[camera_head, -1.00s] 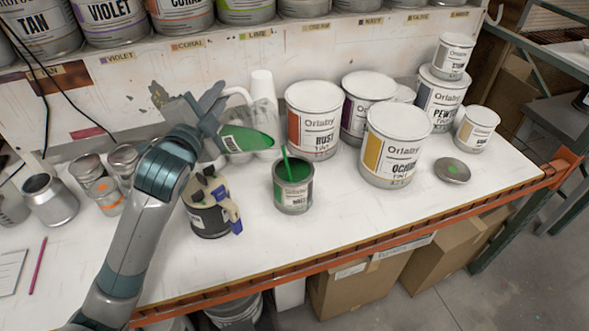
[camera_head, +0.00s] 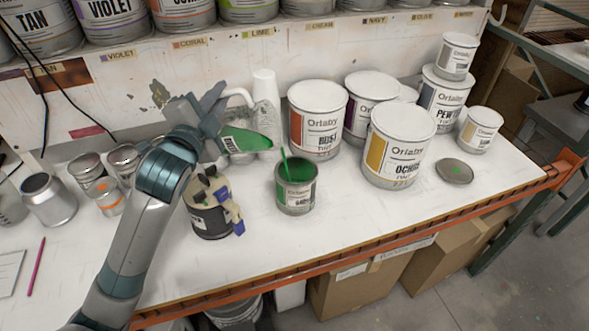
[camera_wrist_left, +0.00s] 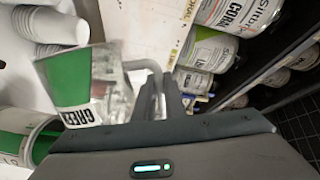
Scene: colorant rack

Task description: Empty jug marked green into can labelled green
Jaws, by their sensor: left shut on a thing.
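The open can (camera_head: 296,187) stands upright on the table, to the right of and nearer than the jug, with green paint and a green stick inside. A green-labelled can (camera_wrist_left: 22,137) shows at the wrist view's left edge. I see no stream between jug and can. My right gripper is not in view.
A loose lid (camera_head: 455,171) lies farther right. The table (camera_head: 360,222) is clear in front.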

